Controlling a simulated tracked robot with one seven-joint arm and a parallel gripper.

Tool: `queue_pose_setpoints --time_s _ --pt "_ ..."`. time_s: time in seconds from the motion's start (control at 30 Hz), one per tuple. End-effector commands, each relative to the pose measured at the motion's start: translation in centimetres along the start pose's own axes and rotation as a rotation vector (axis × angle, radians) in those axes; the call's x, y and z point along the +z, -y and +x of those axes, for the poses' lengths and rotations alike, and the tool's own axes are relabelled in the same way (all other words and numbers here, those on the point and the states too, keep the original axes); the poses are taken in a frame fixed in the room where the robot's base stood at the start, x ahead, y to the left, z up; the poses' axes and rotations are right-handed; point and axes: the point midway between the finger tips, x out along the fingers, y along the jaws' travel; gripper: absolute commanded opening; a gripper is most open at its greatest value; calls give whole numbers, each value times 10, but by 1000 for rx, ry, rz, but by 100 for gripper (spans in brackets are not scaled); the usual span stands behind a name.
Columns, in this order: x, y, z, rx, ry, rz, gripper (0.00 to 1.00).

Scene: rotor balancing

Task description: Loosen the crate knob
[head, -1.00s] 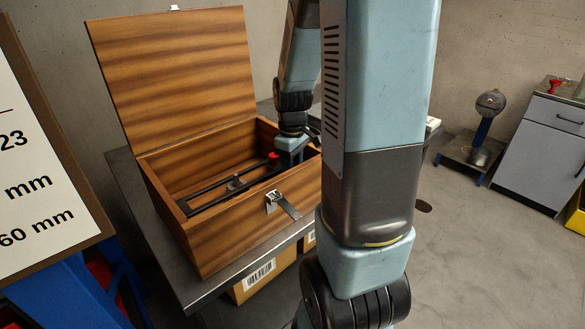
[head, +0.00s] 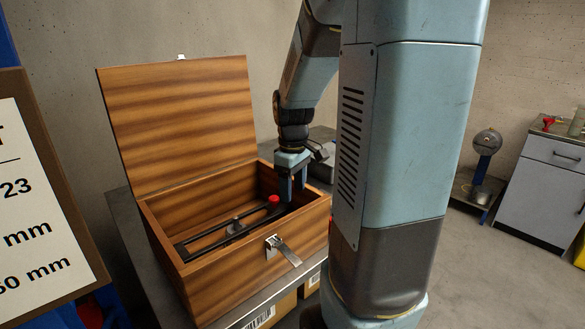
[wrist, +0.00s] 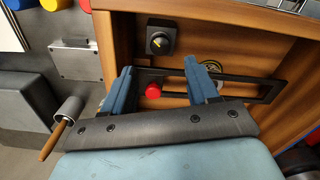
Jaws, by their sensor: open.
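The wooden crate (head: 225,262) stands on the bench with its lid (head: 180,125) up. Inside it is a black slotted bar (head: 215,238) with a red knob (head: 274,200) near its right end. My gripper (head: 291,196) points down over the crate's right part, above and slightly right of the red knob. In the wrist view the red knob (wrist: 153,90) appears between the two blue fingers (wrist: 158,66), which are apart with nothing held.
The crate's front latch (head: 282,248) hangs open. A sign board (head: 40,200) stands at the left. A grey cabinet (head: 545,195) and a stand with a round head (head: 487,145) are at the right. Open floor lies between them and my arm.

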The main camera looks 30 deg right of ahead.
Motion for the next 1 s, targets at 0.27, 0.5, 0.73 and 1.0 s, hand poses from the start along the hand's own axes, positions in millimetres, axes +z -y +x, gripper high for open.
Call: queue_pose_setpoints --time_s 0.27,0.5,0.73,1.0 --pt "0 0 -46 1 -2 1 59" --pt "0 0 -60 0 0 1 59" --pt "0 0 -60 0 0 1 59" --pt "0 0 -60 0 0 1 59"
